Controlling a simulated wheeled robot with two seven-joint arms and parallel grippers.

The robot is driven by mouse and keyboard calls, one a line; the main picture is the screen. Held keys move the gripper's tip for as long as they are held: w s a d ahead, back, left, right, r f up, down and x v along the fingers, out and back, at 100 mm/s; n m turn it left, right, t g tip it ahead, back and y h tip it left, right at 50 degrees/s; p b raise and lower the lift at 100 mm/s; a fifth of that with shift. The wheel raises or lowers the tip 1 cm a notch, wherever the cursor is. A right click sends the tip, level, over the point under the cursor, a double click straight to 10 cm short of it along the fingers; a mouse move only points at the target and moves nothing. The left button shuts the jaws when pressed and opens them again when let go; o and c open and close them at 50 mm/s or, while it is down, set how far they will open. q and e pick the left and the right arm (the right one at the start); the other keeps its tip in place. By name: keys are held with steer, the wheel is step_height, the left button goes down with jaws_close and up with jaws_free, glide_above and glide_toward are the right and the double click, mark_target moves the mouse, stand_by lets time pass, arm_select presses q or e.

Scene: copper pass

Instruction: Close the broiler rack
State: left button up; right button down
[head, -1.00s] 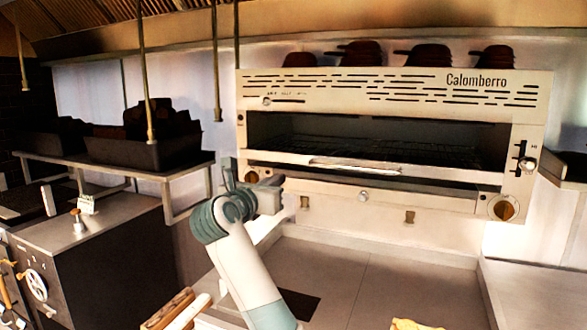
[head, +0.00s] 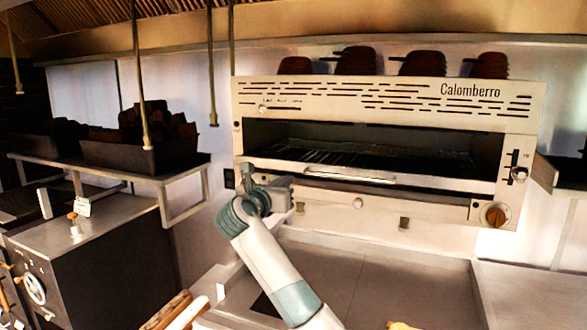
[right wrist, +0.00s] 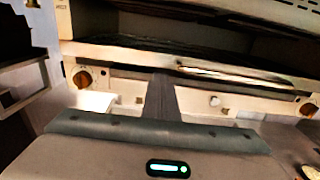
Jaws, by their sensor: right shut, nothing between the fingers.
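The broiler (head: 400,100) is a wide cream unit marked Calomberro with a dark open slot. Its rack (head: 345,155) shows as a dark grate inside the slot, behind a pale front bar with a long handle (head: 335,174). The bar and handle (right wrist: 235,73) also cross the right wrist view. My right gripper (head: 288,186) is shut and empty, in front of the left part of the rack's bar, left of the handle. In the right wrist view its dark fingers (right wrist: 164,95) point at the bar. Contact cannot be told. My left gripper is out of view.
Knobs (head: 496,215) sit on the broiler's lower panel. A steel counter (head: 400,270) lies below it, mostly clear. Dark pans (head: 420,65) stand on top. A shelf with a dark bin (head: 140,155) is at the left, and rods (head: 212,70) hang above.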

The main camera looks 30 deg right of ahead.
mark_target(299, 170)
steer(key=p+x, duration=0.1)
steer(key=x, duration=0.1)
steer(key=p+x, duration=0.1)
steer(key=x, duration=0.1)
steer(key=shift+d+r, duration=0.15)
steer(key=shift+r, duration=0.1)
steer(key=shift+w+d+f+p, duration=0.25)
steer(key=shift+w+d+p, duration=0.5)
